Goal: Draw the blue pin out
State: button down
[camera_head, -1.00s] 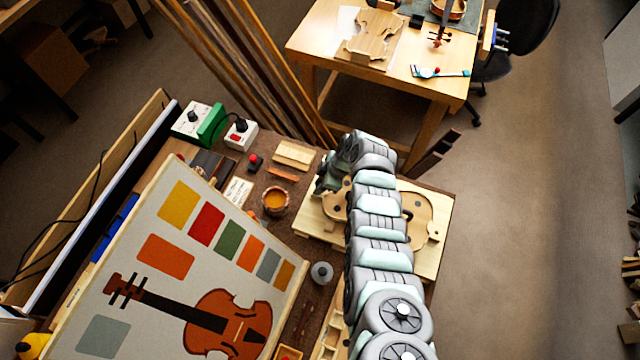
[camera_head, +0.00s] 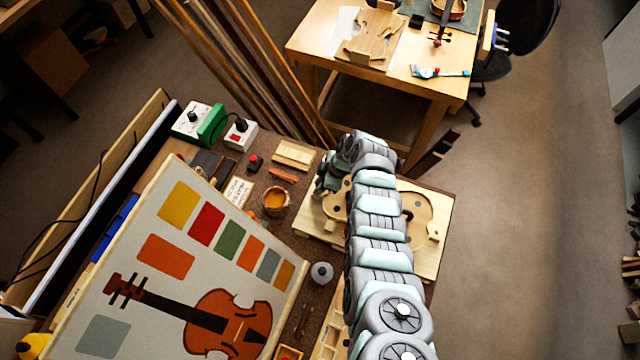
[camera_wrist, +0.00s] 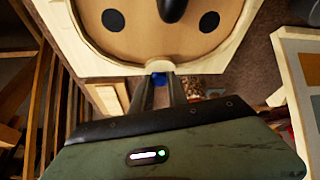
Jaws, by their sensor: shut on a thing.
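The blue pin (camera_wrist: 158,79) shows as a small blue patch at the edge of the wooden violin form (camera_wrist: 165,48) in the wrist view. My gripper (camera_wrist: 163,88) is shut on it, with both fingers reaching to the form's pale rim. Most of the pin is hidden by the fingers and a round pale wooden piece. In the head view the violin form (camera_head: 425,208) lies on a light wooden board (camera_head: 428,262). There my arm covers part of it, and the pin cannot be made out.
An orange pot (camera_head: 275,201) and a grey round knob-like object (camera_head: 321,272) stand left of the board. A large panel with a violin picture (camera_head: 150,262) leans at the front left. A second table (camera_head: 330,45) stands at the back. Open floor lies to the right.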

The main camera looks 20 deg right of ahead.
jog(key=shift+r+p, duration=0.35)
jog(key=shift+r, duration=0.35)
dwell(1.1)
jog(key=shift+r+p, duration=0.7)
jog(key=shift+r, duration=0.55)
jog(key=shift+r+p, duration=0.6)
jog(key=shift+r, duration=0.85)
jog(key=shift+r+p, duration=0.5)
jog(key=shift+r, duration=1.5)
